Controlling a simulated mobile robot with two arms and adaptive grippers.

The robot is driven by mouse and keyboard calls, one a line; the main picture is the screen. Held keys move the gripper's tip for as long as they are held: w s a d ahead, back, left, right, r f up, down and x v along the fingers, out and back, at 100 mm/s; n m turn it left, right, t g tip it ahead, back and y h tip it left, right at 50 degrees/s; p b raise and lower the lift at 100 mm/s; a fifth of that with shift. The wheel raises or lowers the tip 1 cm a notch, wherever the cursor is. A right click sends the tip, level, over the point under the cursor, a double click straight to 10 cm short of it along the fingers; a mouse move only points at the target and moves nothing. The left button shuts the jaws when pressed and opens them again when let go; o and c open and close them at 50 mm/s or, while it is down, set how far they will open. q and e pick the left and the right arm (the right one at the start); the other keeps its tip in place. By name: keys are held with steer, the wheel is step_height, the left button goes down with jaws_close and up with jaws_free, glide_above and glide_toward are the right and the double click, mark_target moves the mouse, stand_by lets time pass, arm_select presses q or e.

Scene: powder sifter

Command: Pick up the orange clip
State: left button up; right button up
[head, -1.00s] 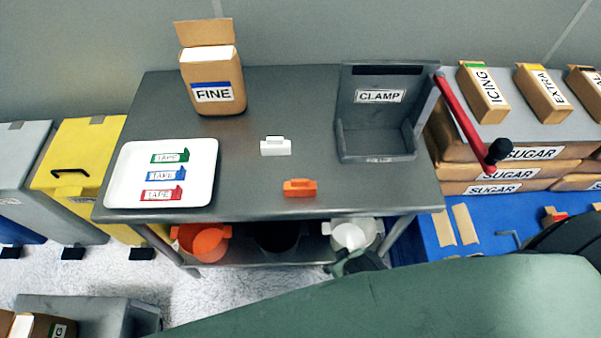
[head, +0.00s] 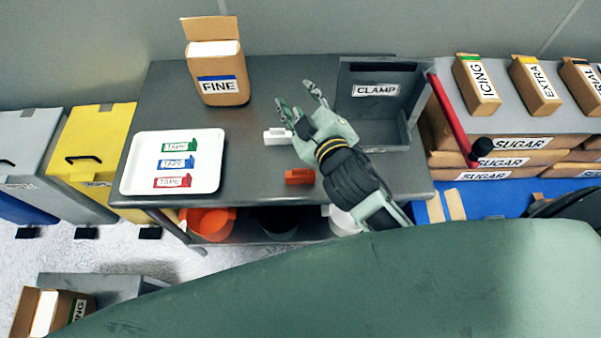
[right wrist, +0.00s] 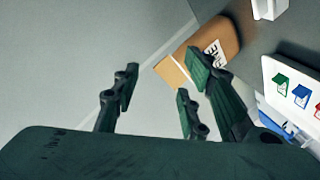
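The orange clip (head: 299,176) lies on the grey table near its front edge, in the head view. My right gripper (head: 298,103) is above the table, beyond and above the orange clip, with its fingers pointing away toward the back. Its fingers are apart and empty; they also show spread in the right wrist view (right wrist: 160,85). A white clip (head: 277,136) lies on the table behind the orange one, partly covered by my right gripper. The orange clip is not seen in the right wrist view. My left gripper is not in view.
A grey CLAMP stand (head: 375,95) with a red lever (head: 455,120) is right of my gripper. A FINE bag (head: 218,75) stands at the back left. A white tray (head: 140,165) with several tapes is at the left.

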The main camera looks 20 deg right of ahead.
steer(key=a+r+n+t+y, duration=0.1)
steer(key=a+r+n+y, duration=1.2)
steer(key=a+r+n, duration=0.25)
steer(key=s+a+f+n+g+y, duration=0.3)
steer(key=s+a+n+g+y, duration=0.35)
steer(key=a+n+g, duration=0.5)
steer(key=n+g+h, duration=0.5)
steer(key=n+h, duration=1)
steer(key=h, duration=0.5)
glide_above(300, 169)
steer(key=f, duration=2.5)
steer(key=shift+s+a+p, duration=0.1)
steer(key=shift+a+p, duration=0.15)
steer(key=shift+p, duration=0.15)
steer(key=f, duration=0.1)
steer(key=f+b, duration=0.1)
steer(key=shift+d+f+b, duration=0.3)
steer(key=shift+d, duration=0.1)
step_height(300, 169, down, 5)
steer(key=shift+a+f+b, duration=0.1)
steer(key=shift+a+b, duration=0.05)
steer(key=shift+b, duration=1.1)
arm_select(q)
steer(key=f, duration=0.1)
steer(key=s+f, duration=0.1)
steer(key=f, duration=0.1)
